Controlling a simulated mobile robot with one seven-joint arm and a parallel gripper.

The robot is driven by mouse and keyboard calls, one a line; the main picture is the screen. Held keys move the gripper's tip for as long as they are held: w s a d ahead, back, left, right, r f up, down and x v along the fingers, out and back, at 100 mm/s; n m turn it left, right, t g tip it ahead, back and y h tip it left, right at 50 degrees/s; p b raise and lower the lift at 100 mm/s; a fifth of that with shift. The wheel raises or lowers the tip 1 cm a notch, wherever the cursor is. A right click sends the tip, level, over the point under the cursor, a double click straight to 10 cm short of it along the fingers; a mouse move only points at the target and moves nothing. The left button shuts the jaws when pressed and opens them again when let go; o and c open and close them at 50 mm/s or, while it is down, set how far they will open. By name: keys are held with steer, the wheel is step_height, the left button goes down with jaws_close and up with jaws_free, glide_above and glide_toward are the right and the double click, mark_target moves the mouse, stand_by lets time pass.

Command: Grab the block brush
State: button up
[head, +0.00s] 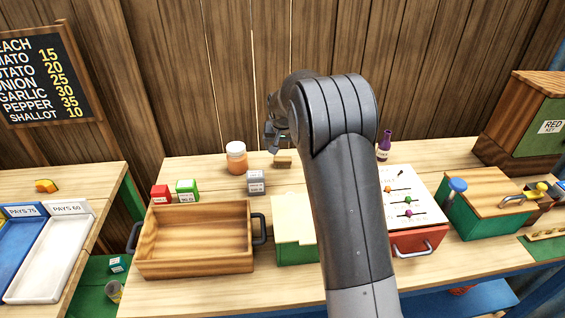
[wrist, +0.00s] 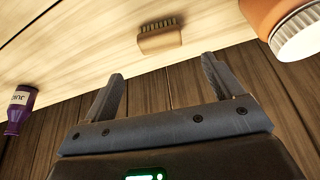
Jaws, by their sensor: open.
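The block brush is a small tan wooden block with dark bristles. In the head view the brush (head: 283,161) lies at the back of the table, right of an orange jar. In the wrist view the brush (wrist: 160,38) lies on the pale tabletop, beyond the fingertips and roughly between their lines. My gripper (wrist: 162,82) is open and empty, with a gap between it and the brush. In the head view my gripper (head: 271,136) is partly hidden by my arm and hangs above and left of the brush.
An orange jar with a white lid (head: 236,158) stands left of the brush; it is close in the wrist view (wrist: 290,22). A purple bottle (head: 384,147) stands to the right. A grey block (head: 256,183) and wooden tray (head: 195,269) are nearer. The plank wall (head: 220,60) rises behind.

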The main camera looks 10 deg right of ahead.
mark_target(283, 158)
steer(key=x, duration=0.8)
steer(key=shift+a+f, duration=0.1)
steer(key=shift+f, duration=0.35)
steer(key=shift+c, duration=0.2)
steer(key=c, duration=1)
